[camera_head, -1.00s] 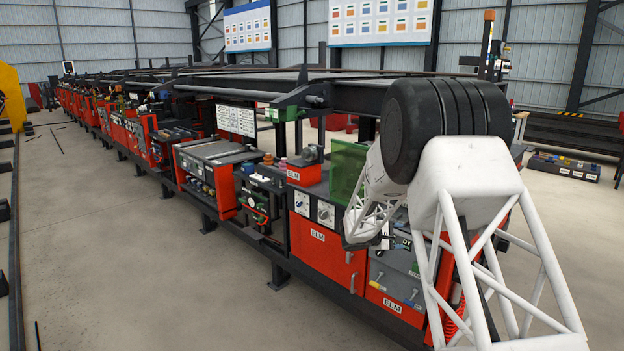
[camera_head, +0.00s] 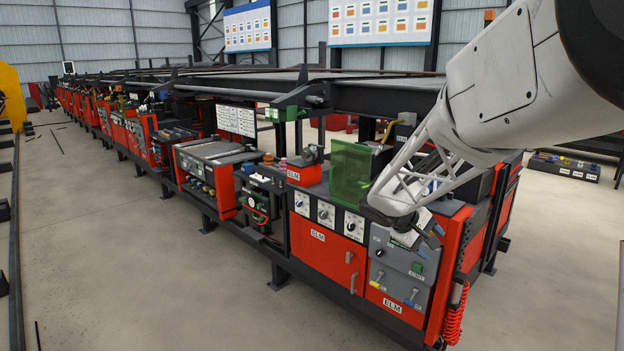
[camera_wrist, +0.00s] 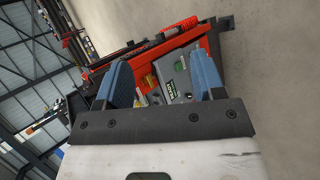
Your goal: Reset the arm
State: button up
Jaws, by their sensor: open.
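My gripper (camera_wrist: 163,78) shows in the wrist view with its two blue fingers spread apart and nothing held between them. Beyond the fingers is the grey control panel (camera_wrist: 178,76) with a green label, set in the red machine body. In the head view my gripper (camera_head: 424,236) is small and partly hidden by my white arm, in front of the machine's right end. The grey control panel (camera_head: 398,270) with its yellow and blue handles is just below and left of it. I cannot tell the exact gap between them.
The long cage welder (camera_head: 325,255) runs from the right foreground to the back left. A green screen (camera_head: 352,174) stands on it left of my arm. A red coiled hose (camera_head: 455,316) hangs at the right end. The concrete floor (camera_head: 130,260) in front is clear.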

jog(key=s+a+r+m+y, duration=0.1)
jog(key=s+a+y, duration=0.3)
jog(key=s, duration=1.4)
jog(key=s+a+m+t+y, duration=0.1)
jog(key=s+a+m+y, duration=0.3)
jog(key=s, duration=1.4)
jog(key=shift+s+a+r+y, duration=0.15)
jog(key=shift+a+r+y, duration=0.3)
jog(key=shift+a, duration=0.7)
